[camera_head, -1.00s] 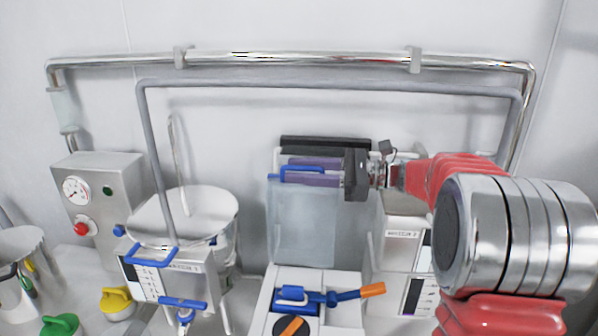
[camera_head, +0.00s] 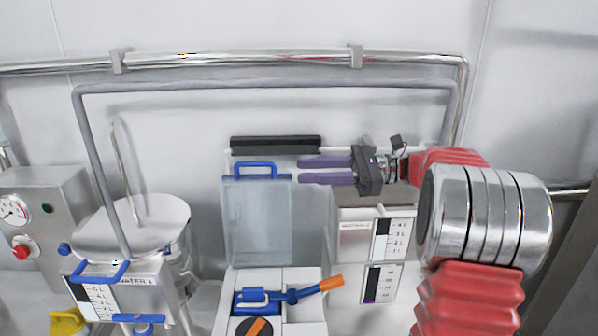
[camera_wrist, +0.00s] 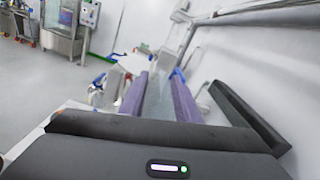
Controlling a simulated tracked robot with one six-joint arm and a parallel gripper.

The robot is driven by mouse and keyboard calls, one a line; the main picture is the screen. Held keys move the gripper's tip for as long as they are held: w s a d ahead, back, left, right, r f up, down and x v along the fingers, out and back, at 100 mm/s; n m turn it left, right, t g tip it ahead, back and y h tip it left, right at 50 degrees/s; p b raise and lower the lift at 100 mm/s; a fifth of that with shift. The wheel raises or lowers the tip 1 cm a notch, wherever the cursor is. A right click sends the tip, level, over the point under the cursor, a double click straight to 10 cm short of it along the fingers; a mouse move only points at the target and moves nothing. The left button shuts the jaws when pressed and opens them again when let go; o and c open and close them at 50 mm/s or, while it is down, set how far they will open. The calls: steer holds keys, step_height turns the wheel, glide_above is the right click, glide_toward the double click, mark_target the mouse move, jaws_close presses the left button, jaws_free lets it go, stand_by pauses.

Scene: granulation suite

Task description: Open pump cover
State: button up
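The pump cover (camera_head: 257,222) is a clear bluish panel standing upright at the back of the white pump housing (camera_head: 303,308). Its blue handle (camera_head: 255,167) is at the top edge. My gripper (camera_head: 300,170) has two purple fingers pointing left, to the right of the handle at about its height. The fingers are apart with a gap between them and nothing held. In the wrist view the cover (camera_wrist: 158,100) shows between the two fingers, with a blue bit of handle (camera_wrist: 178,74) near the right fingertip. The pump's blue lever with an orange end (camera_head: 331,283) lies uncovered.
A black bar (camera_head: 275,145) sits behind the cover. A scaled container (camera_head: 362,240) stands right of the cover, below my gripper. A steel vessel (camera_head: 140,225) and a gauge box (camera_head: 45,220) stand to the left. Pipes (camera_head: 240,60) run along the wall.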

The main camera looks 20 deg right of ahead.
steer(key=shift+a, duration=0.1)
stand_by(0.4)
steer(key=s+a+f+n+g+h, duration=0.3)
steer(key=s+a+f+n+h, duration=0.35)
steer(key=s+a, duration=0.65)
steer(key=s+d+f+n+t+h, duration=0.2)
steer(key=s+f+n+t+h, duration=0.1)
steer(key=s+f+n+h, duration=0.6)
steer(key=s+n+h, duration=0.1)
steer(key=s+n, duration=0.2)
steer(key=s, duration=0.1)
steer(key=shift+s+d+f+h, duration=0.2)
steer(key=shift+s+d+h, duration=0.1)
steer(key=shift+s+h, duration=0.1)
steer(key=shift+c, duration=0.6)
